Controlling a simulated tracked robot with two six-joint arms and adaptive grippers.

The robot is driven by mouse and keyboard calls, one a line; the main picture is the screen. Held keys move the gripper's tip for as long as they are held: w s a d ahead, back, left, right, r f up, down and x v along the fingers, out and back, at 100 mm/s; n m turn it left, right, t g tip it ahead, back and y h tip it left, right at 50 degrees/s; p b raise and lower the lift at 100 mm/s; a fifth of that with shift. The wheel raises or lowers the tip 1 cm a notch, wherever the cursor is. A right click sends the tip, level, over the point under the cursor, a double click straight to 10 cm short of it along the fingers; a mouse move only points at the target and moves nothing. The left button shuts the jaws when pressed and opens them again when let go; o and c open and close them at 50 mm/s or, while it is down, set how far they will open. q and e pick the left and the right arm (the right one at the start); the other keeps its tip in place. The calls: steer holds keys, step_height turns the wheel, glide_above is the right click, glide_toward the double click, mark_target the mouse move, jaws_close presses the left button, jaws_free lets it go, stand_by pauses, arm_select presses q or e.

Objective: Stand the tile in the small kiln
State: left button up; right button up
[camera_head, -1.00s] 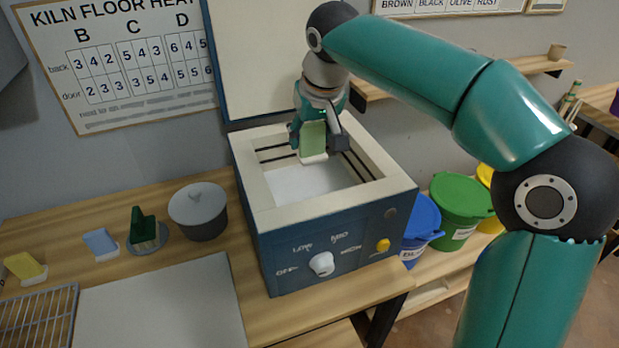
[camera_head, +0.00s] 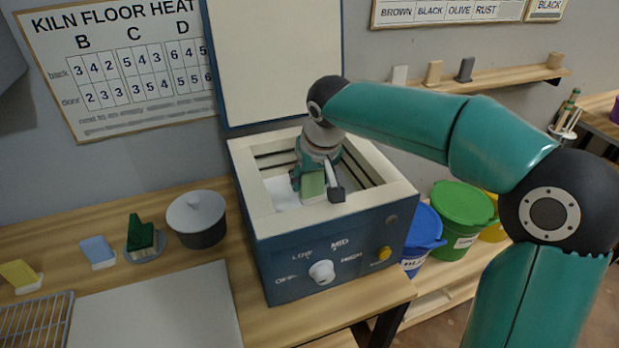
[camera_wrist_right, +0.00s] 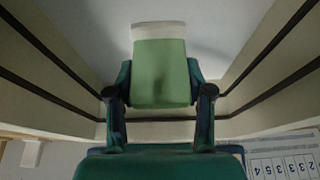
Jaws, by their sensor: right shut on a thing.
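My right gripper (camera_head: 317,185) is down inside the open small kiln (camera_head: 335,245) and shut on a light green tile (camera_head: 312,187). In the right wrist view the tile (camera_wrist_right: 161,75) sits between both fingers (camera_wrist_right: 160,98), with a pale strip along its far end. The kiln's pale floor (camera_head: 281,191) shows left of the gripper, and dark element bars line its inner walls. I cannot tell whether the tile touches the floor. The kiln lid (camera_head: 272,60) is raised at the back. My left gripper is not in view.
Left of the kiln stand a grey lidded pot (camera_head: 197,217), a dark green piece on a round dish (camera_head: 143,238), a blue tile (camera_head: 97,251) and a yellow tile (camera_head: 19,273). A wire rack (camera_head: 38,322) and a pale board (camera_head: 155,308) lie in front. Lidded buckets (camera_head: 461,214) stand right.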

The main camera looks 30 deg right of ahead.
steer(key=o, duration=1.2)
steer(key=p+v, duration=0.1)
steer(key=v, duration=1.1)
steer(key=shift+d, duration=0.1)
